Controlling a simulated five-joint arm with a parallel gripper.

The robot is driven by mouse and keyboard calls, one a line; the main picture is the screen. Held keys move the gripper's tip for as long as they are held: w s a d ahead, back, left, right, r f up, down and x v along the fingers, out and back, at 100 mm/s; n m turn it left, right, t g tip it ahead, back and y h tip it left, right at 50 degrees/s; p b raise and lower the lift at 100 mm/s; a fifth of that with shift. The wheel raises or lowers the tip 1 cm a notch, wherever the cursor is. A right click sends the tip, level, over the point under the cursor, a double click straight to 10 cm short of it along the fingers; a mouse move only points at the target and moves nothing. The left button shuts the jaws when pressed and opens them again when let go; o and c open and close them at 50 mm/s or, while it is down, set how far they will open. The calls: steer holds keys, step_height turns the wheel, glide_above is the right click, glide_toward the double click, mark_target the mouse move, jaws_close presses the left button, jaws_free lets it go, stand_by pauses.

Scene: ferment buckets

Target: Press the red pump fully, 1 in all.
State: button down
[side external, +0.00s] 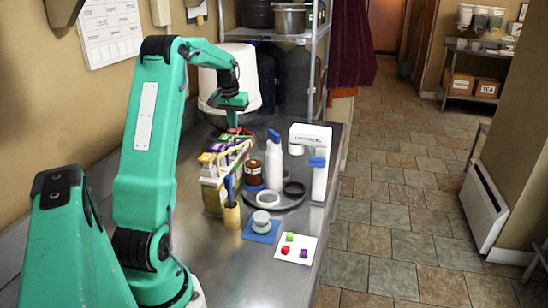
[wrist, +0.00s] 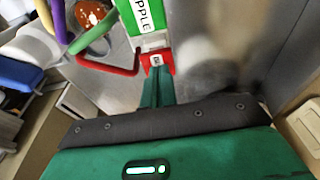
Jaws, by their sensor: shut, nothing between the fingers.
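The red pump (wrist: 168,60) has a red head with a small label and a curved red spout, and stands at the far end of a row of pumps. It also shows in the side view (side external: 244,132), partly hidden. My gripper (side external: 232,125) points down over that far end, shut and empty. In the wrist view its fingertips (wrist: 158,74) are at the red head. They look in contact or very close; I cannot tell which, nor how far the head is pressed. A green pump (wrist: 137,15) with an "APPLE" label stands beside the red one.
Yellow and purple pumps (side external: 207,157) continue the row nearer the camera. A brown jar (side external: 253,172), a white bottle (side external: 274,165) and a white dispenser (side external: 320,180) stand right of the row. A white bucket (side external: 240,75) is behind. The counter's front right holds a card (side external: 305,243) with coloured cubes.

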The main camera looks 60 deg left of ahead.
steer(key=shift+r, duration=0.85)
stand_by(0.3)
step_height(320, 180, up, 6)
stand_by(0.8)
